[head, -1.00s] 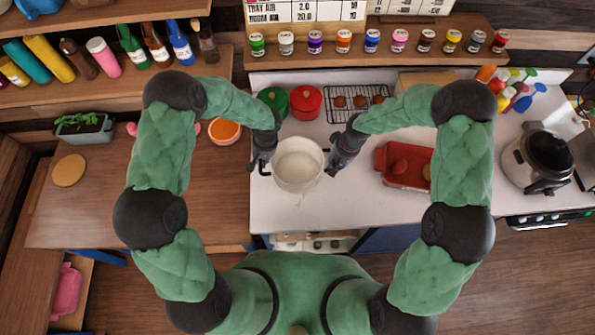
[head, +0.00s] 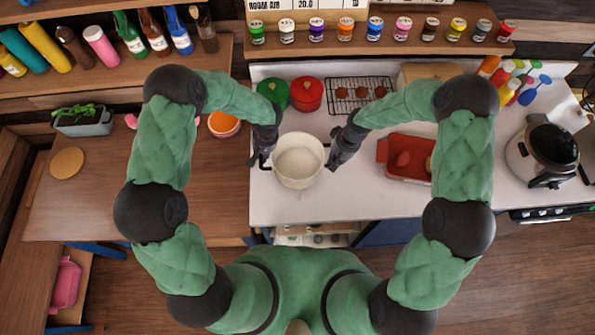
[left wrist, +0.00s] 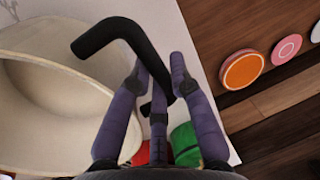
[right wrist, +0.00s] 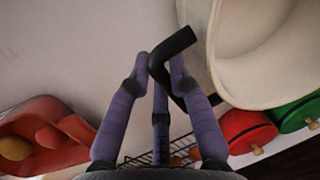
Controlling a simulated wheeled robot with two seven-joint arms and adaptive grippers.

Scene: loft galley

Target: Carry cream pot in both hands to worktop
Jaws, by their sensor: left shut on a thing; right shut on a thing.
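The cream pot (head: 299,162) is between my two grippers in the head view, over the white worktop (head: 360,208). It looks upright; I cannot tell whether its base touches the surface. My left gripper (head: 258,161) is shut on the pot's left black handle, which shows between the fingers in the left wrist view (left wrist: 125,45). My right gripper (head: 335,163) is shut on the other black handle, which shows in the right wrist view (right wrist: 172,55). The cream wall also fills part of the left wrist view (left wrist: 60,90) and the right wrist view (right wrist: 262,50).
A red tray (head: 398,170) with food stands to the right. A green pot (head: 273,93), a red pot (head: 306,93) and a wire rack (head: 350,92) stand behind. A cooker (head: 541,152) is far right. The wooden counter (head: 110,200) at left is mostly clear.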

